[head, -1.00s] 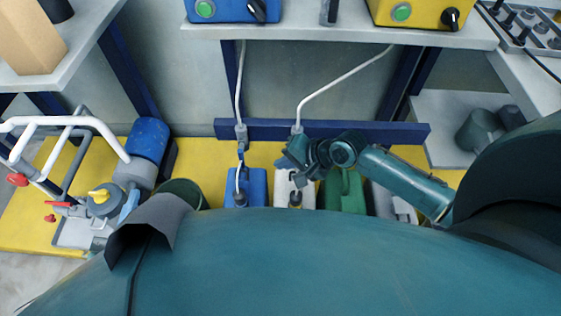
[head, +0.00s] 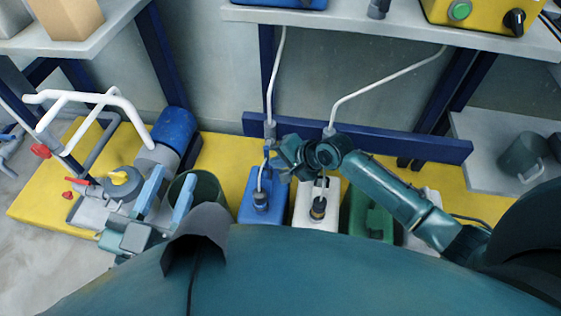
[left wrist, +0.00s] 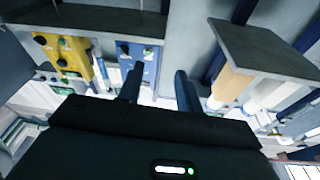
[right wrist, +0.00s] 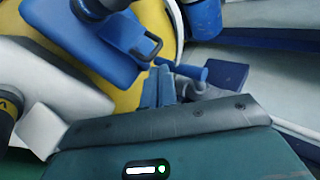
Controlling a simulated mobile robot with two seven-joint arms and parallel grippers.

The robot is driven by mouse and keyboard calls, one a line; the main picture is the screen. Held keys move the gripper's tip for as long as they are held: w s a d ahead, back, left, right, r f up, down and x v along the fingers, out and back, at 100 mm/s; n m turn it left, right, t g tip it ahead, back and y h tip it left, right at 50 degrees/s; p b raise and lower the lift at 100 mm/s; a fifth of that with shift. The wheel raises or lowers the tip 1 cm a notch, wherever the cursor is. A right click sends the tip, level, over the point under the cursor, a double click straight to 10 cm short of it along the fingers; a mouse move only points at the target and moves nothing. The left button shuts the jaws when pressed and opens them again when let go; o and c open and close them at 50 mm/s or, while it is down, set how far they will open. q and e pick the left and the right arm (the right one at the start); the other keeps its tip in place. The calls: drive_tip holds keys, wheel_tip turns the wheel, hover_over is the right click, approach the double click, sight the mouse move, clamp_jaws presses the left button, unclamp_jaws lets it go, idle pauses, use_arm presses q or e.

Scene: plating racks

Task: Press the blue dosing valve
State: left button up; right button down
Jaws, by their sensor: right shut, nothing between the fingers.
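The blue dosing valve (head: 268,150) appears in the head view as a small blue fitting under a white tube, above the blue canister (head: 252,212). The canister also shows in the right wrist view (right wrist: 105,45). My right gripper (head: 282,154) is just right of the valve, its fingers shut and empty; I cannot tell whether they touch it. In the right wrist view my right gripper (right wrist: 160,82) has its fingers together, with small blue and grey parts close by. My left gripper (head: 166,192) is open and empty at the lower left, far from the valve; its fingers also stand apart in the left wrist view (left wrist: 157,85).
A white canister (head: 316,205) and a green canister (head: 368,220) stand beside the blue one. A blue rail (head: 400,142) runs behind them. At left are a blue motor (head: 174,130) and a white tubular frame (head: 90,97). A shelf (head: 390,28) overhangs the back.

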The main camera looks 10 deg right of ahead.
use_arm(q)
drive_tip(key=shift+w+d+r+m+t+h+b, duration=0.2)
drive_tip(key=shift+r+h+b, duration=0.3)
drive_tip(key=shift+b, duration=0.65)
drive_tip(key=shift+w+a+r+m+t+h+b, duration=0.1)
drive_tip(key=shift+w+r+t+h+b, duration=0.25)
drive_tip(key=shift+b, duration=0.75)
use_arm(e)
drive_tip(key=shift+w+a+f+t+y, duration=0.1)
drive_tip(key=shift+t+y, duration=0.25)
drive_tip(key=shift+y, duration=0.3)
drive_tip(key=shift+a+f+t+y, duration=0.1)
drive_tip(key=shift+t+y, duration=0.25)
drive_tip(key=shift+y, duration=0.3)
use_arm(q)
drive_tip(key=shift+s, duration=0.15)
drive_tip(key=shift+d+r, duration=0.1)
drive_tip(key=shift+r, duration=0.05)
use_arm(e)
drive_tip(key=shift+d+r, duration=0.1)
